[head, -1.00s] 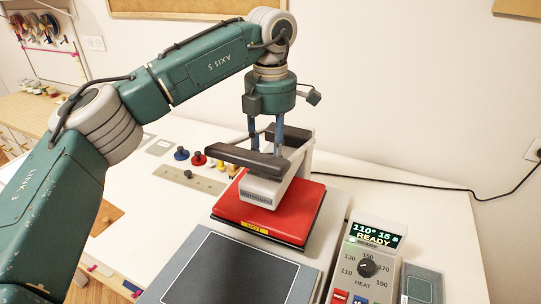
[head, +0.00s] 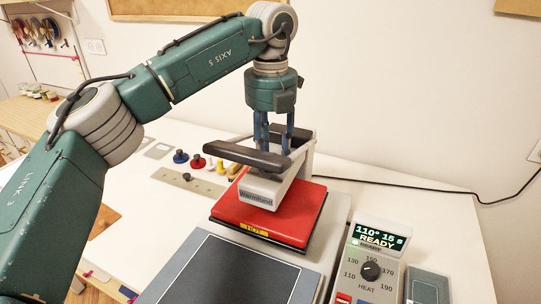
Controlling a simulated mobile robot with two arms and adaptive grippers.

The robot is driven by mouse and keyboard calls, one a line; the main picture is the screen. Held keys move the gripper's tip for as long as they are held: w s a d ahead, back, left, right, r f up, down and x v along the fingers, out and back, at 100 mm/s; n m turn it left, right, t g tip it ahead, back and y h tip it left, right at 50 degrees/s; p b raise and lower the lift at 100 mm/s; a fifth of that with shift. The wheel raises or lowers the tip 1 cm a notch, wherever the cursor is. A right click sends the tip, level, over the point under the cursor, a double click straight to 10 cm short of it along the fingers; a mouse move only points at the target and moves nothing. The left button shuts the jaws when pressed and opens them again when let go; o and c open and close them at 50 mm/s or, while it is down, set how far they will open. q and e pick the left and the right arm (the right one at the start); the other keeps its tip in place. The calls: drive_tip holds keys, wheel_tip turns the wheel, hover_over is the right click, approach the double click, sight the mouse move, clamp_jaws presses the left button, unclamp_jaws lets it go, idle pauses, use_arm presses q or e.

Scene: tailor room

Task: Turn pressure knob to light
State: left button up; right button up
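A heat press stands on the white table, with a red upper plate (head: 262,218), a pale grey arm marked "Warmband" and a dark handle bar (head: 247,156). My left gripper (head: 273,148) points straight down over the press arm, just behind the handle bar. Its blue fingers show above the bar, but their tips are hidden behind it. I cannot tell whether they close on anything. No pressure knob can be made out; the spot under the fingertips is hidden. My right gripper is not in view.
The control box (head: 372,262) at right has a HEAT dial (head: 371,271) and a display reading 110°, 15 s, READY. A dark lower pad (head: 238,270) lies in front. Coloured knobbed pieces and a plate with holes (head: 181,180) lie left. A black cable (head: 420,184) crosses behind.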

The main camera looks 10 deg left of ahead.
use_arm(q)
drive_tip(key=n+b, duration=0.1)
drive_tip(key=n, duration=0.3)
drive_tip(key=shift+n, duration=0.3)
drive_tip(key=n+b, duration=0.1)
drive_tip(key=n, duration=0.2)
drive_tip(key=shift+n, duration=0.4)
drive_tip(key=n+b, duration=0.2)
drive_tip(key=n, duration=0.2)
drive_tip(key=shift+n+b, duration=0.5)
drive_tip(key=shift+n, duration=1.1)
drive_tip(key=o, duration=1.1)
drive_tip(key=shift+o, duration=0.2)
wheel_tip(320, 180, up, 8)
drive_tip(key=shift+f, duration=0.25)
